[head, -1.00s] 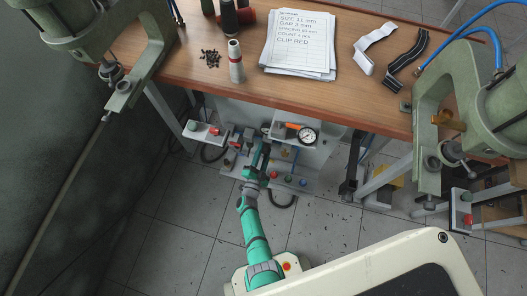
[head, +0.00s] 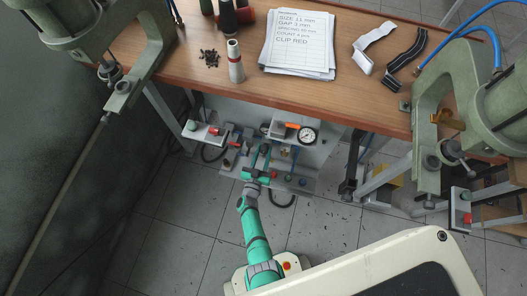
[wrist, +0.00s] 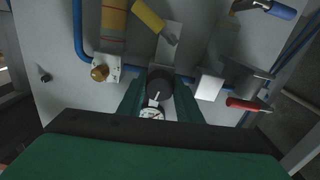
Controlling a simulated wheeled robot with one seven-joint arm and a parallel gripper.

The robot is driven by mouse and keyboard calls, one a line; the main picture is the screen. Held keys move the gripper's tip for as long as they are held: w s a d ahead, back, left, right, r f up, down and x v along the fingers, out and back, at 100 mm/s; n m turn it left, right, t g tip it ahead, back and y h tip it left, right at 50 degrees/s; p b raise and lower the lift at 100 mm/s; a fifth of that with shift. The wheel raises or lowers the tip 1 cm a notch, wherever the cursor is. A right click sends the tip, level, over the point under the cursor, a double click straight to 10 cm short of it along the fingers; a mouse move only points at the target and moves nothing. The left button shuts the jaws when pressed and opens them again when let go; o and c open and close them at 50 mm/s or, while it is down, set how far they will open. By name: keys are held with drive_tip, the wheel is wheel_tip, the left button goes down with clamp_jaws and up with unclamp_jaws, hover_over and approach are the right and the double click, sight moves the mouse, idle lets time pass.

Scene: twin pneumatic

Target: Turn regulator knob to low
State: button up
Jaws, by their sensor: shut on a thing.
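The regulator knob (wrist: 160,84) is a dark round knob between my gripper's two green fingers in the wrist view. My gripper (wrist: 160,96) is shut on it, one finger on each side. A pale pointer mark shows at the knob's near edge. In the head view my gripper (head: 261,156) reaches in at the panel (head: 318,152) under the table; the knob is too small to make out there. I cannot read the knob's setting.
A brass fitting (wrist: 99,72) and blue tubing (wrist: 78,30) lie left of the knob. A white block (wrist: 209,86) and a red-handled valve (wrist: 247,104) lie close on the right. The wooden tabletop (head: 200,85) overhangs the panel.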

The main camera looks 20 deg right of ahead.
drive_tip(key=shift+s+f+n, duration=0.1)
drive_tip(key=shift+s+n, duration=0.05)
drive_tip(key=shift+n, duration=0.95)
drive_tip(key=o, duration=1)
drive_tip(key=shift+o, duration=0.2)
drive_tip(key=v, duration=1)
drive_tip(key=shift+s+a, duration=0.3)
